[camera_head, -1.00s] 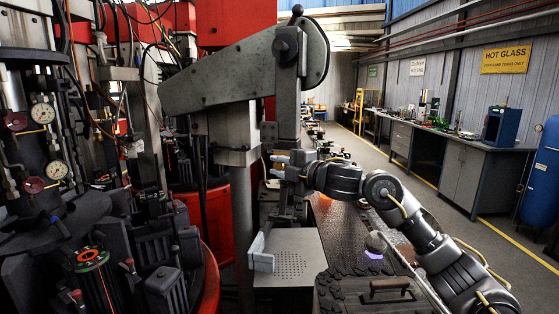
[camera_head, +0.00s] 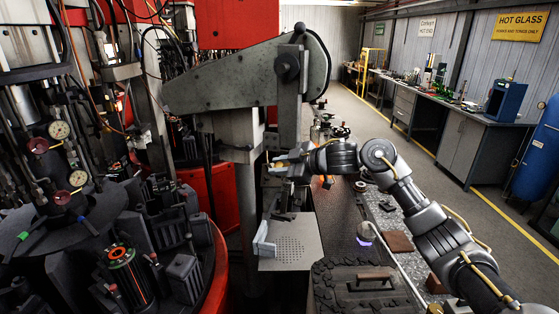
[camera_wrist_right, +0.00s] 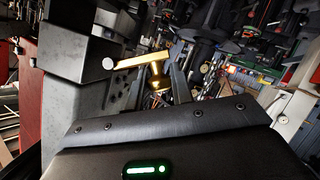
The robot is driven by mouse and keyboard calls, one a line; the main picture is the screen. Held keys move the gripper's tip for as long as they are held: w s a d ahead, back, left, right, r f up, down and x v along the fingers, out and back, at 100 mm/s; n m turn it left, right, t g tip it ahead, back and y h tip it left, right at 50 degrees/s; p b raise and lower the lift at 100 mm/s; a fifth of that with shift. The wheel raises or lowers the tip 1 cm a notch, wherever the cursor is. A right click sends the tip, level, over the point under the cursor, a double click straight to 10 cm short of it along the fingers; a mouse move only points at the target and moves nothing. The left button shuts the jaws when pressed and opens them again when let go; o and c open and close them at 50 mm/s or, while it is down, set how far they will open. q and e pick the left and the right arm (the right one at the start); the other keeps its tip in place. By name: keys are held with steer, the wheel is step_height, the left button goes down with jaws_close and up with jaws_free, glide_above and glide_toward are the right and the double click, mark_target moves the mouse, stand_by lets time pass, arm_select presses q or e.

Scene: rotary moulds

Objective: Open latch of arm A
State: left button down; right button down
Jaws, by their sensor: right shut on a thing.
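The large grey arm (camera_head: 225,88), likely arm A, reaches left from a grey post, with a round wheel at its right end. My right gripper (camera_head: 279,163) is at the lower part of that post, left of my wrist. In the right wrist view a brass latch lever (camera_wrist_right: 143,61) with a pale round end stands on a brass stem (camera_wrist_right: 158,80). My right gripper (camera_wrist_right: 172,88) is shut on the brass latch near its stem; the exact contact is partly hidden. The lever lies beside a grey block (camera_wrist_right: 85,70). My left gripper is not in view.
A grey perforated box (camera_head: 291,246) stands below my right gripper. Red and black mould machinery (camera_head: 125,265) crowds the left. A grey workbench (camera_head: 462,145) lines the right wall, with open floor before it.

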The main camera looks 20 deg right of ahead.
steer(key=r+m+g, duration=0.1)
steer(key=m+g+y, duration=0.1)
steer(key=m, duration=0.1)
steer(key=shift+w+d+r, duration=0.2)
steer(key=shift+w+r, duration=0.1)
steer(key=shift+r, duration=0.1)
steer(key=shift+w+d+r+m+g+y, duration=0.2)
steer(key=shift+r+m+g+y, duration=0.1)
steer(key=shift+m+g, duration=0.2)
steer(key=shift+w+d+r+m+g+y, duration=0.1)
steer(key=shift+w+r+m+g+y, duration=0.1)
steer(key=shift+m+g+y, duration=0.3)
steer(key=c, duration=1.3)
jaws_free()
steer(key=shift+s+d+b, duration=0.1)
steer(key=shift+d+b, duration=0.15)
steer(key=shift+b, duration=0.05)
steer(key=b+v, duration=0.4)
steer(key=v, duration=0.6)
steer(key=shift+s+r, duration=0.1)
steer(key=shift+r, duration=0.15)
